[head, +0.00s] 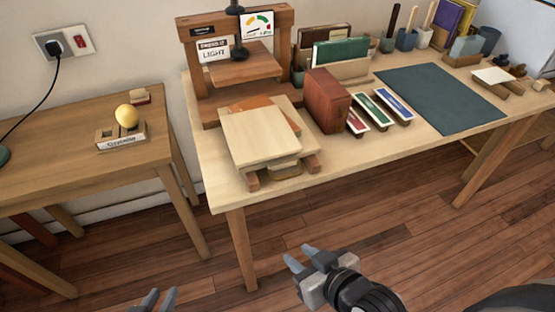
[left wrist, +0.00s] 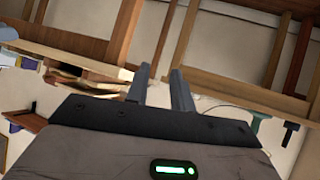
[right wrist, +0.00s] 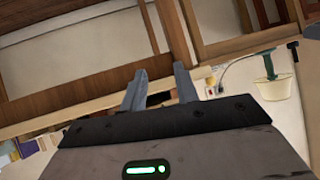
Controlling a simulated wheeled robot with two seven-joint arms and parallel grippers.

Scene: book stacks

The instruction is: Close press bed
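The wooden book press (head: 192,62) stands at the left end of the long table, with a dial and a "LIGHT" sign on its frame. Its press bed (head: 262,137), a pale flat board on wooden rails, sticks out in front of the frame toward me. A small handle-like part (head: 286,171) shows under the bed's front edge. My left gripper (head: 160,298) is at the bottom edge of the head view, low and in front of the tables, open and empty. My right gripper (head: 298,260) is in front of the long table, below the bed, open and empty.
A brown book-like block (head: 327,100) stands close to the right of the bed. Labelled trays (head: 380,108), a dark mat (head: 440,98) and upright books (head: 340,52) lie further right. A side table (head: 70,145) with a yellow object (head: 127,116) is left. The floor in front is clear.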

